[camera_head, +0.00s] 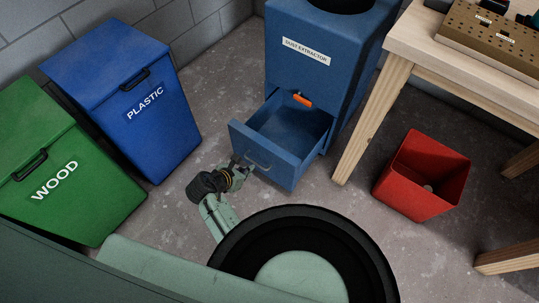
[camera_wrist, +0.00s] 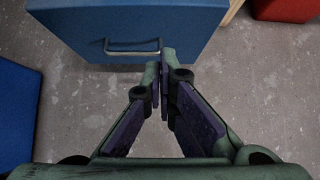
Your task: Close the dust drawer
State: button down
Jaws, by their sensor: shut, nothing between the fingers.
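The dust drawer (camera_head: 289,140) is blue and stands pulled out from the lower part of the blue dust extractor (camera_head: 323,62). Its inside looks empty. A metal bar handle (camera_head: 257,161) is on its front panel. In the wrist view the drawer front (camera_wrist: 128,22) fills the top, with the handle (camera_wrist: 132,47) near its lower edge. My gripper (camera_head: 238,166) is at the left part of the drawer front, beside the handle. In the wrist view my gripper's fingertips (camera_wrist: 163,65) are together and empty, just right of the handle. I cannot tell whether they touch the panel.
An orange latch (camera_head: 302,100) sits above the drawer opening. The blue plastic bin (camera_head: 130,100) and green wood bin (camera_head: 60,165) stand left. A wooden workbench (camera_head: 370,110) and a red open bin (camera_head: 423,175) stand right. Bare concrete floor lies around the drawer.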

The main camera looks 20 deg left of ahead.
jog(key=shift+w+r+x, duration=0.35)
jog(key=shift+x, duration=1.65)
jog(key=shift+w+r+x, duration=0.35)
jog(key=shift+x, duration=1.7)
jog(key=shift+w+r+x, duration=0.35)
jog(key=shift+x, duration=1.65)
jog(key=shift+d, duration=0.25)
jog(key=w+d+b, duration=0.3)
jog(key=w+d, duration=0.1)
jog(key=w, duration=0.9)
jog(key=w+d+b, duration=0.3)
jog(key=w+d, duration=0.2)
jog(key=w, duration=0.7)
jog(key=shift+w, duration=0.4)
jog(key=shift+d, duration=0.15)
